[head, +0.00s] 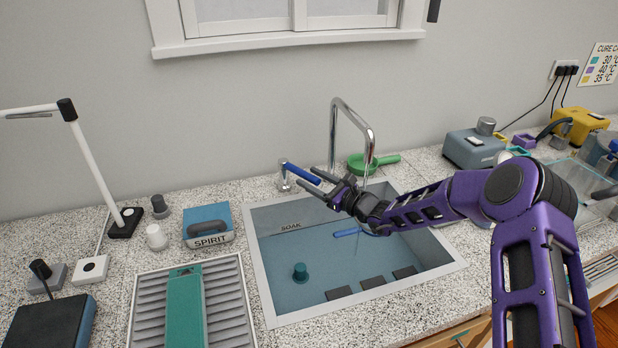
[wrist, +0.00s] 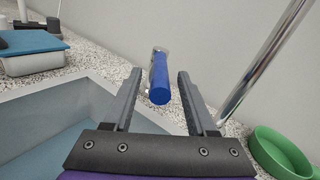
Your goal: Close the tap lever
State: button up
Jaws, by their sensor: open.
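The tap lever (head: 301,173) is a blue bar on a chrome base (head: 284,178) behind the sink's back edge. In the head view it points to the right and slightly down. It also shows end-on in the wrist view (wrist: 159,80), between and beyond the two fingers. My gripper (head: 312,186) is open and empty, its fingers either side of the lever's line. I cannot tell whether a finger touches the lever. The chrome spout (head: 369,140) rises to the right of the lever; a thin line, perhaps water, shows below it.
A green round dish (head: 359,165) sits behind the spout. A blue SPIRIT box (head: 207,222) stands left of the sink. The wall is close behind the lever.

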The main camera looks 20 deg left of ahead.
jog(key=shift+w+a, duration=0.2)
jog(key=shift+a, duration=0.35)
grip_shut()
dwell(1.1)
